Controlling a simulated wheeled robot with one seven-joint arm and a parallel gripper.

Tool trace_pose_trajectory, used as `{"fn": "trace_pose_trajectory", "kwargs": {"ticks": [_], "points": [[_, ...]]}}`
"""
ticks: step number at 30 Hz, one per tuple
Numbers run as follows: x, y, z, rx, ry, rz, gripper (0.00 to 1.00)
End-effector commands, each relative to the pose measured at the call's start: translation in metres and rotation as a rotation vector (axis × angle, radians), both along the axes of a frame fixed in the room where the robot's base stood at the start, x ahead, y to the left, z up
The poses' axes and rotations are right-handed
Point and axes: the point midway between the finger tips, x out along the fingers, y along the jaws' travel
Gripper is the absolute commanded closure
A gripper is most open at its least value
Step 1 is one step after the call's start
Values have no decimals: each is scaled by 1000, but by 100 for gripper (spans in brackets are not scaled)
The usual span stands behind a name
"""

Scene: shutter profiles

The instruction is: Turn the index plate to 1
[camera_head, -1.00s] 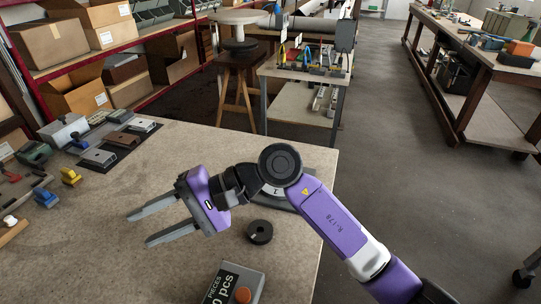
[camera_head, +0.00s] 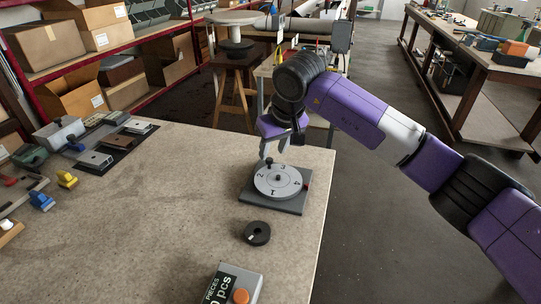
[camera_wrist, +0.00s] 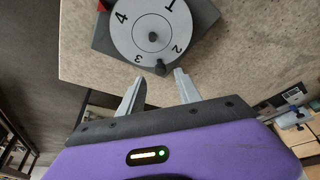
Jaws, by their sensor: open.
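The index plate (camera_head: 278,190) is a pale round disc numbered 1 to 4 on a dark grey square base (camera_head: 290,206), near the table's right edge. It has a dark centre knob and a small dark peg (camera_wrist: 161,70) near its rim, between 2 and 3. A red marker (camera_head: 306,186) sits on the base beside the 4; it also shows in the wrist view (camera_wrist: 102,5). My gripper (camera_wrist: 161,76) is open and empty at the plate's far side. In the wrist view its fingertips lie either side of the peg, just short of it; contact cannot be told.
A black ring (camera_head: 256,233) lies in front of the plate. A grey counter box with an orange button (camera_head: 240,296) is at the front edge. Blocks and tools lie on the table's left side. The middle of the table (camera_head: 170,210) is clear.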

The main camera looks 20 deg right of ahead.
Motion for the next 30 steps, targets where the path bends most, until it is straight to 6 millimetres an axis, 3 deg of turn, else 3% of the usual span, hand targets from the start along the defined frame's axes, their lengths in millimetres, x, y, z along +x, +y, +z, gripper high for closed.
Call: {"fn": "trace_pose_trajectory", "kwargs": {"ticks": [9, 18, 19, 25, 30], "points": [[13, 3, -33, 2, 1, 0, 59], [14, 3, -36, 2, -1, 1, 59], [14, 3, -36, 2, 0, 1, 61], [14, 3, -36, 2, -1, 0, 100], [14, 3, -35, 2, -1, 0, 100]]}}
